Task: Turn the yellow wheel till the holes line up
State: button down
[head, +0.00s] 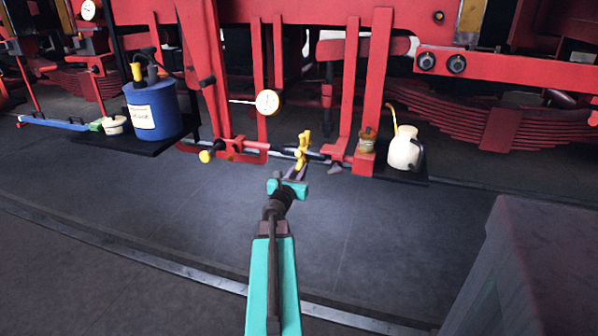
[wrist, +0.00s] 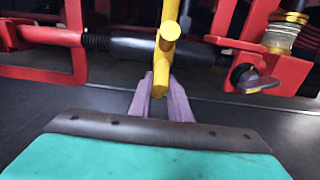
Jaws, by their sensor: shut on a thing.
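The yellow wheel (head: 303,150) stands on a dark horizontal shaft between red brackets, low on the red frame. In the wrist view the yellow wheel (wrist: 168,40) shows as thick yellow bars, with one peg pointing down toward me. My gripper (head: 294,172) reaches it from the front. In the wrist view the purple fingers of my gripper (wrist: 159,82) are shut on the lower yellow peg, one on each side. The black sleeve of the shaft (wrist: 125,46) runs left behind the wheel. I cannot make out the holes or whether they line up.
A dial gauge (head: 267,102) sits above left of the wheel, and a yellow knob (head: 206,156) at the left. A blue drum (head: 155,110) stands left; an amber jar (head: 368,140) and a cream can (head: 404,149) right. A grey block (head: 530,265) fills the right front. The front floor is clear.

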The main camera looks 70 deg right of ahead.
jog(key=shift+d+f+b, duration=0.45)
jog(key=shift+f+b, duration=0.15)
jog(key=shift+f, duration=0.1)
jog(key=shift+d+f+b, duration=0.15)
jog(key=shift+b, duration=0.2)
jog(key=c, duration=1.6)
grip_release()
jog(key=a, duration=0.6)
jog(key=shift+s+b, duration=0.1)
jog(key=shift+b, duration=0.25)
jog(key=shift+s+m, duration=0.1)
jog(key=shift+m, duration=0.2)
